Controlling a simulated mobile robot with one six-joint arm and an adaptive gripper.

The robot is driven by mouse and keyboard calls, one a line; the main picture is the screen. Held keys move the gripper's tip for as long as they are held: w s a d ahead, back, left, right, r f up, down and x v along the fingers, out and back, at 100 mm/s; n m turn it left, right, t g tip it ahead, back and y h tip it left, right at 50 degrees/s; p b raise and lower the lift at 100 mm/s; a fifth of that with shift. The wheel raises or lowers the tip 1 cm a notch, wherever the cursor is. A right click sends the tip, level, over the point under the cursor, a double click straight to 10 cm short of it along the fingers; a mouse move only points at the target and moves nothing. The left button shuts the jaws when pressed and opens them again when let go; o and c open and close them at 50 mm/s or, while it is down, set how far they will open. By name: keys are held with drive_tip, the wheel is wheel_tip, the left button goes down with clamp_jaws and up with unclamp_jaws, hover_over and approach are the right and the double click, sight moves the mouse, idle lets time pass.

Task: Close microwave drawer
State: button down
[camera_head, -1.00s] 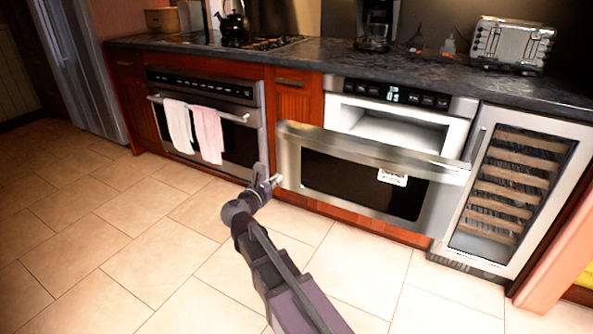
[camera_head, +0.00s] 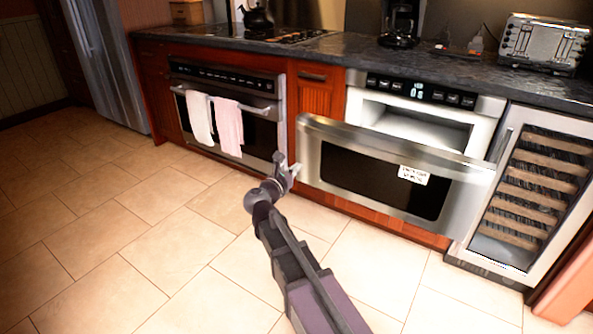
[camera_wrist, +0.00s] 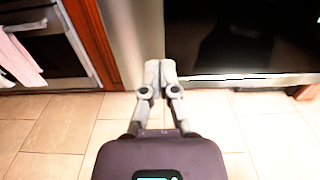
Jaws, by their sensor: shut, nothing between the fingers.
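The microwave drawer (camera_head: 322,160) has a steel front with a dark window and a white label (camera_head: 413,174). It stands pulled out from the counter, and the bright cavity (camera_head: 415,128) shows behind and above its front. My gripper (camera_head: 287,164) is near the left end of the drawer front, in front of it. In the wrist view my gripper (camera_wrist: 159,72) has its two fingers together with nothing between them. The drawer's steel edge (camera_wrist: 138,40) and dark window (camera_wrist: 240,35) lie ahead of the fingertips. I cannot tell whether they touch it.
An oven (camera_head: 262,127) with hanging towels (camera_head: 228,126) is to the left. A wine cooler (camera_head: 525,190) stands to the right of the drawer. The dark countertop (camera_head: 350,50) holds a toaster (camera_head: 540,42). The tiled floor (camera_head: 130,240) is clear.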

sight(319, 149)
drive_tip(key=x, duration=1)
drive_tip(key=shift+w+d, duration=0.1)
drive_tip(key=shift+w, duration=0.2)
drive_tip(key=shift+w+d, duration=0.3)
